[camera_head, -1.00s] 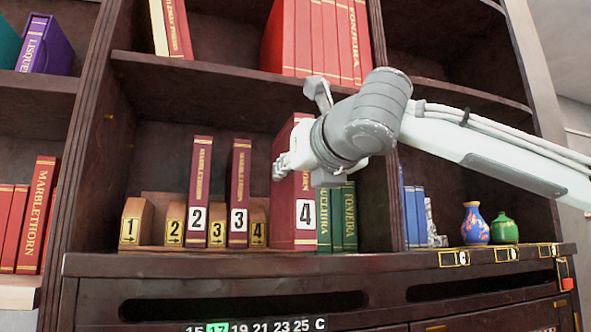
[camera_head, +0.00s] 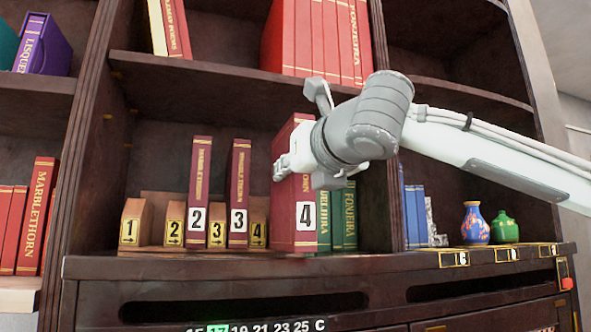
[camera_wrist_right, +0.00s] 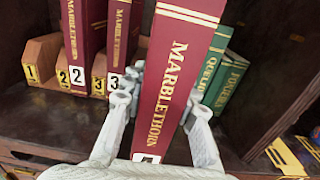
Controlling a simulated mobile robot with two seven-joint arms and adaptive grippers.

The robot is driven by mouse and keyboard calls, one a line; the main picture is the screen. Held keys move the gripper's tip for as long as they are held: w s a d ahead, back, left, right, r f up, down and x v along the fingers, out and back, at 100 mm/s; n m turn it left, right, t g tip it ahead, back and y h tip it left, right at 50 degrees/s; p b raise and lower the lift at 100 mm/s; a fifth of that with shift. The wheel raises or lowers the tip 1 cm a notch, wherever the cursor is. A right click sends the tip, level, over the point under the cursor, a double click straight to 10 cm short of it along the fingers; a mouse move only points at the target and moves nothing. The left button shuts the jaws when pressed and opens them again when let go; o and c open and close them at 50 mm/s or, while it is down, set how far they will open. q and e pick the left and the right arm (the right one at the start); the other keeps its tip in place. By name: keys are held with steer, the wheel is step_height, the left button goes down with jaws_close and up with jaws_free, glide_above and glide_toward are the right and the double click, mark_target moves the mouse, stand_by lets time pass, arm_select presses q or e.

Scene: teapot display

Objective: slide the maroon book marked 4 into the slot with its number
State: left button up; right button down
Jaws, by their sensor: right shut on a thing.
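The maroon book marked 4 (camera_head: 292,230) stands upright in front of the shelf bay, right of the number 4 plaque (camera_head: 258,229). Its spine faces me and it looks nearer than the other maroon books. My right gripper (camera_head: 281,170) is shut on its upper part. In the right wrist view the book (camera_wrist_right: 178,85) sits between the two fingers of the gripper (camera_wrist_right: 160,112), its label partly cut off by the gripper. The wooden slot holder (camera_head: 150,248) has plaques 1 to 4. I cannot tell how far the book is inside its slot. My left gripper is not in view.
Maroon books 2 (camera_head: 198,190) and 3 (camera_head: 238,190) stand upright left of book 4. Green books (camera_head: 343,215) stand close on its right, partly hidden. An upright shelf divider (camera_head: 391,200) and the shelf above (camera_head: 200,75) bound the bay.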

mark_target(273, 187)
steer(key=shift+r+p, duration=0.2)
steer(key=shift+p, duration=0.2)
stand_by(0.6)
steer(key=shift+p+x, duration=0.35)
steer(key=shift+x, duration=7)
steer(key=c, duration=1.1)
jaws_free()
steer(key=shift+f, duration=0.15)
